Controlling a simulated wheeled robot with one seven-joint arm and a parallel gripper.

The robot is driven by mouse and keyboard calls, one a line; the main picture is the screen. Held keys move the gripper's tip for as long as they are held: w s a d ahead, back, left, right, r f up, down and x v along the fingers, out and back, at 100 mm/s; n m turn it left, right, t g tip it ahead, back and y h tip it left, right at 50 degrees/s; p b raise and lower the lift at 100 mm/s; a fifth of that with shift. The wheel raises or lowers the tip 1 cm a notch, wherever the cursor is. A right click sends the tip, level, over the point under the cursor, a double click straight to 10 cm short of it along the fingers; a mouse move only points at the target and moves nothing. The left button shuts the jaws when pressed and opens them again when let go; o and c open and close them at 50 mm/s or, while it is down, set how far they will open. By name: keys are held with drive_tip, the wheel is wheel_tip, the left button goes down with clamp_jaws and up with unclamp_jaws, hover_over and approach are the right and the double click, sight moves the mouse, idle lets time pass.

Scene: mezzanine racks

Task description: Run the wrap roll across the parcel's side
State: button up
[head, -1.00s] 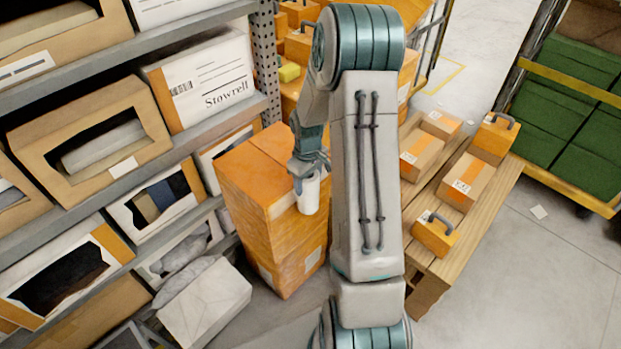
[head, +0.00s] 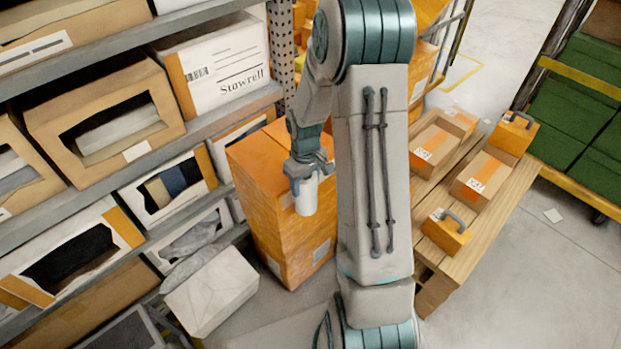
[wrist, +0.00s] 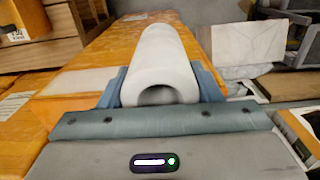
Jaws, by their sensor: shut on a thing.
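The wrap roll is a white hollow cylinder (head: 306,194), upright in the head view. My gripper (head: 308,172) is shut on it near its upper end. In the wrist view the roll (wrist: 162,62) sits between my two blue-grey fingers, its open end facing the camera. The parcel (head: 296,252) is a tall orange wrapped box on the floor beside the rack. The roll is in front of the parcel's near side; I cannot tell whether they touch. In the wrist view the parcel's orange side (wrist: 110,50) runs along behind the roll. My arm hides the parcel's right part.
A metal rack (head: 230,118) with several cartons stands on the left. A pale crumpled box (head: 212,290) lies on the floor near the parcel. A wooden bench (head: 480,225) with several small boxes stands right of my arm. Open floor (head: 540,290) lies beyond it.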

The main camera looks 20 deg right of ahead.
drive_tip(key=a, duration=0.2)
drive_tip(key=s+a+b, duration=0.1)
drive_tip(key=s+a, duration=0.1)
drive_tip(key=a, duration=0.1)
drive_tip(key=shift+a, duration=0.35)
idle(0.6)
drive_tip(key=shift+s, duration=0.1)
drive_tip(key=s+d, duration=0.2)
drive_tip(key=s, duration=0.4)
drive_tip(key=shift+s+d, duration=0.2)
drive_tip(key=shift+s, duration=0.05)
idle(0.5)
